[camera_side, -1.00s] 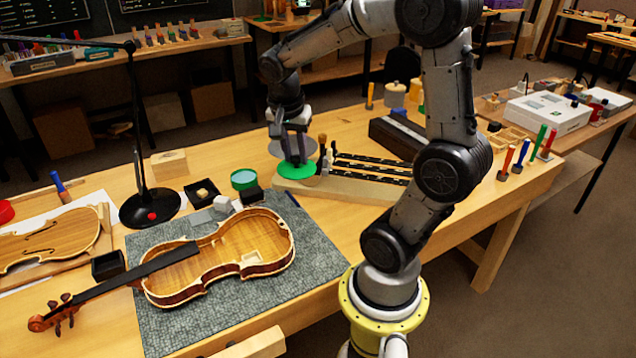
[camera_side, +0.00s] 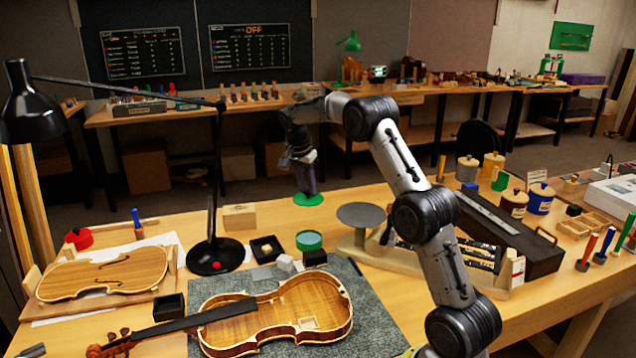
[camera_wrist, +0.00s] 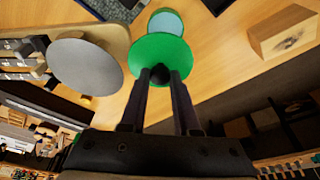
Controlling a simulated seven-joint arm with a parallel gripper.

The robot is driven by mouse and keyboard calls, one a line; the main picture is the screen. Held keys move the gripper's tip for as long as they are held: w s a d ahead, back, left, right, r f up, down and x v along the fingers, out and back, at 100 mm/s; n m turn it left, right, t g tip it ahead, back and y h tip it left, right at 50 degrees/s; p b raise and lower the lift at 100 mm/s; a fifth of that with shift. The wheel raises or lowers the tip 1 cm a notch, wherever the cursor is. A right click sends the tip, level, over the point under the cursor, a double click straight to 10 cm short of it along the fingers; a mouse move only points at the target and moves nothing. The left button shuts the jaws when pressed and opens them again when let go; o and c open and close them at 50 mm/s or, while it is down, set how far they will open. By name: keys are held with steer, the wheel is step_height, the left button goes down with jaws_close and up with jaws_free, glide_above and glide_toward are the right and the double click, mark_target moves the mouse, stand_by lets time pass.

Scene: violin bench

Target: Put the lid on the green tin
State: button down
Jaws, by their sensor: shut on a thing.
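My gripper (camera_side: 307,191) is shut on the black knob of the green lid, holding it raised above the bench. The round flat lid (camera_side: 308,200) looks about level. The green tin (camera_side: 309,238) stands on the bench without its lid, its pale blue inside showing; in the side view it appears below the lid. In the wrist view, the lid (camera_wrist: 160,57) hangs from the fingertips (camera_wrist: 160,76) and covers part of the tin (camera_wrist: 166,22). Lid and tin are apart.
A round grey plate (camera_side: 361,215) on a stand is right of the tin. A wooden block (camera_side: 239,217), a black tray (camera_side: 266,249) and a black lamp (camera_side: 217,255) are to the left. The open violin body (camera_side: 300,308) lies in front on a grey mat.

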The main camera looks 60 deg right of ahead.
mark_target(306, 196)
steer(key=x, duration=0.4)
steer(key=w+x, duration=0.1)
steer(key=x, duration=0.1)
steer(key=shift+f, duration=3.75)
steer(key=shift+f, duration=0.2)
steer(key=shift+c, duration=0.4)
jaws_free()
steer(key=shift+r, duration=0.1)
steer(key=shift+r, duration=3.45)
